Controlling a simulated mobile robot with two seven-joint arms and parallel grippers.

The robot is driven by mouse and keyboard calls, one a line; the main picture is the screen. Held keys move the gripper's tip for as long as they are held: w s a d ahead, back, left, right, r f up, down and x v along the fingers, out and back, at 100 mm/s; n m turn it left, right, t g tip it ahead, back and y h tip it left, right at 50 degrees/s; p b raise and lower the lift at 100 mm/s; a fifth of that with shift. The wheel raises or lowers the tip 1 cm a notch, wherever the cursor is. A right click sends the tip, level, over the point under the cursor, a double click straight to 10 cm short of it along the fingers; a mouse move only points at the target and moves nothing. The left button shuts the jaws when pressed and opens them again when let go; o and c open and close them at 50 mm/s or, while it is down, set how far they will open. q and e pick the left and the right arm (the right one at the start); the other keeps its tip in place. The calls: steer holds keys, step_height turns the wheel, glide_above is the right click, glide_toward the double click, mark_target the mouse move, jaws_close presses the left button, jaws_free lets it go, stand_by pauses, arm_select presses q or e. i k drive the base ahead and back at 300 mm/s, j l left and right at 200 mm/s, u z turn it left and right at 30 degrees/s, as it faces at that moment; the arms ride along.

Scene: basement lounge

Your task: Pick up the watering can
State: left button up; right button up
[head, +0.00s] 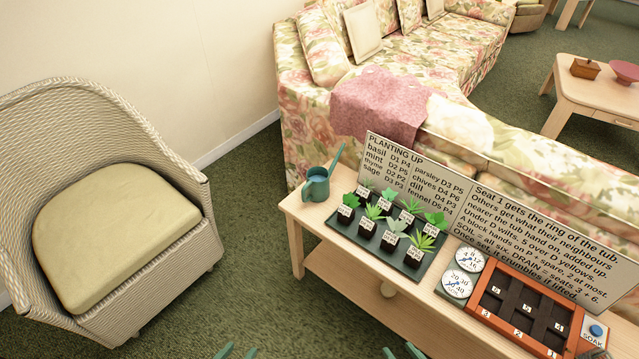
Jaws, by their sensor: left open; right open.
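The watering can (316,189) is small and teal. It stands upright on the far left end of the wooden console table (325,250), with a long thin part slanting up to the right. My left gripper (236,352) shows only as two parted teal fingertips at the bottom edge, over the carpet. My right gripper (402,351) shows as two parted fingertips further right, in front of the table. Both are open, apart from the can and nearer to me; the rest of each is cut off by the frame.
Right of the can stands a dark tray (345,236) of labelled seedlings, with a planting sign (410,172) behind. Dials (462,270), an orange-framed planter (520,310) and a blue button (596,331) follow. A wicker chair (110,200) stands left; green carpet (250,240) lies clear between.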

mark_target(317, 189)
steer(key=j+z, duration=0.2)
steer(key=z, duration=2.1)
steer(key=l+u, duration=0.1)
steer(key=u, duration=2.1)
steer(key=i+j+z, duration=0.1)
steer(key=z, duration=0.45)
steer(key=i+j+z, duration=0.5)
steer(key=j, duration=0.3)
steer(key=i, duration=0.1)
